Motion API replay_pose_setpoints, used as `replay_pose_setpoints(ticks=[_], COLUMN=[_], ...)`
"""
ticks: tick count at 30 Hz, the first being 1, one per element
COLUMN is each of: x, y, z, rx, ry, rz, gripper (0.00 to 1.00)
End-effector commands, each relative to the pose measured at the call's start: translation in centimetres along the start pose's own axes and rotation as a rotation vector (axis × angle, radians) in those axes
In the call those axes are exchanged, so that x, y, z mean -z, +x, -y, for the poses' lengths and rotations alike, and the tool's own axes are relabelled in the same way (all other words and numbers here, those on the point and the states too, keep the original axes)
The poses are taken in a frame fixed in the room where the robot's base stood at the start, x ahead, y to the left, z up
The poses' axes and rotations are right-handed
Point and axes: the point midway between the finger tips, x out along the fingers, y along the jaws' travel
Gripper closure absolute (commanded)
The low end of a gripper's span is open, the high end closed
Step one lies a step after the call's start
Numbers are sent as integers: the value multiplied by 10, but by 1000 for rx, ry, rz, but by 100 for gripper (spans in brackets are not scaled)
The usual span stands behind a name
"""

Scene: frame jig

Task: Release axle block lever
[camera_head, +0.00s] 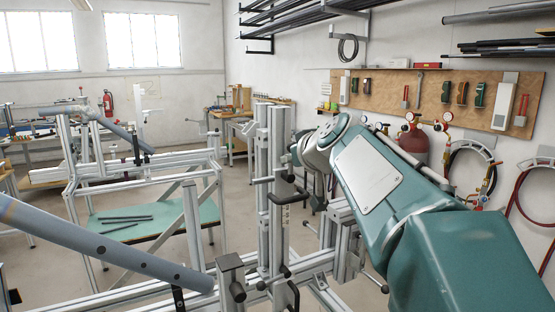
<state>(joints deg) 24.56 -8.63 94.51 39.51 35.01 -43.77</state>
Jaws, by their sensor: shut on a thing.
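The frame jig (277,150) is built of silver aluminium profiles, with an upright post in the middle of the view. My teal arm reaches in from the lower right, and its grey wrist ends beside this post. My gripper (294,178) is small and dark here, partly hidden by the wrist and against the post. It is shut on a black lever (290,198) at the post, which I take as the axle block lever. The exact contact of the fingers is too small to make out. Another black lever (293,297) hangs lower, near the rail.
A grey tube (100,247) slants across the lower left. A second jig frame with a green shelf (140,222) stands at the left. A pegboard with tools (440,98), a red gas cylinder (413,140) and hoses line the right wall. Open floor shows behind the jig.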

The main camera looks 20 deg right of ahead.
Motion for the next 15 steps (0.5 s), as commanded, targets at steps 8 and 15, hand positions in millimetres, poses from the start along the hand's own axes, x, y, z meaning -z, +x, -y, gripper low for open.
replay_pose_setpoints(ticks=[8, 15], x=[0, 0], y=[0, 0], z=[1, 0], rx=[0, 0], ry=[-3, -2], rz=[-1, -1], gripper=[100, 50])
